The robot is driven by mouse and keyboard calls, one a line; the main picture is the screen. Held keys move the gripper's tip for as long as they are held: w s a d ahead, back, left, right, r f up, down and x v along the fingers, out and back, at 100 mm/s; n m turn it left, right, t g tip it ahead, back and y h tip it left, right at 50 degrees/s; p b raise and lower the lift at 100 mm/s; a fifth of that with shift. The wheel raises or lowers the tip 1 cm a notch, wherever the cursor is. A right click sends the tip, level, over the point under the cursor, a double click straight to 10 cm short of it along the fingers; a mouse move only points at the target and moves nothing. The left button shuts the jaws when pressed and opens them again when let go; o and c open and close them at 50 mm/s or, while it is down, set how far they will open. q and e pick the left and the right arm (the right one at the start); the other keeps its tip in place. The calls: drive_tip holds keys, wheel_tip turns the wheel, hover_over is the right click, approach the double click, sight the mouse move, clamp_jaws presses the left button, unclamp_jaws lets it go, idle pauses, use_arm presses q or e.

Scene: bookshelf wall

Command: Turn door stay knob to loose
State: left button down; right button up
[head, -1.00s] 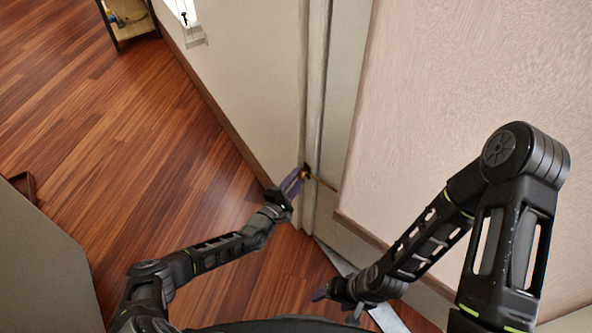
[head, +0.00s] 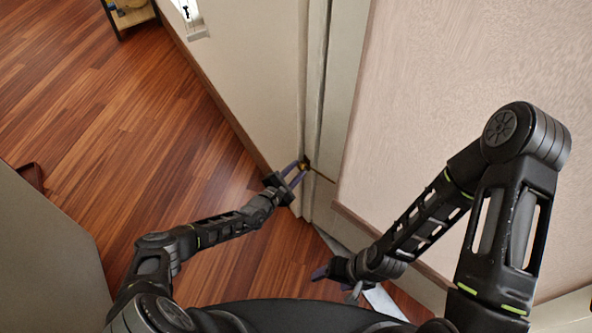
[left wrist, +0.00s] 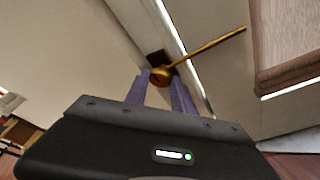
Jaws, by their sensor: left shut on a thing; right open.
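The door stay is a brass rod (left wrist: 210,45) with a round brass knob (left wrist: 161,75) at the door frame. In the left wrist view the rod runs up to the right from the knob, in front of a dark plate (left wrist: 158,57). My left gripper (left wrist: 158,80) has its purple fingers on either side of the knob and is shut on it. In the head view the left gripper (head: 301,168) reaches the knob (head: 305,163) at the frame's edge, and the knob is small there. My right gripper (head: 335,282) is low, near the floor, open and away from the stay.
A pale wall panel (head: 450,100) stands to the right of the door frame (head: 313,100). The wooden floor (head: 110,120) is clear on the left. A grey surface (head: 45,260) fills the lower left corner. A shelf (head: 130,15) stands far at the top left.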

use_arm(q)
drive_tip(key=c, duration=1.1)
unclamp_jaws()
drive_tip(key=shift+o, duration=0.2)
drive_tip(key=shift+s+a+r+p, duration=0.25)
drive_tip(key=shift+s+a+p, duration=0.15)
drive_tip(key=shift+s, duration=0.1)
drive_tip(key=f+p+v, duration=0.1)
drive_tip(key=p+v, duration=0.1)
drive_tip(key=v, duration=0.4)
drive_tip(key=shift+s+r, duration=0.3)
drive_tip(key=shift+r, duration=0.05)
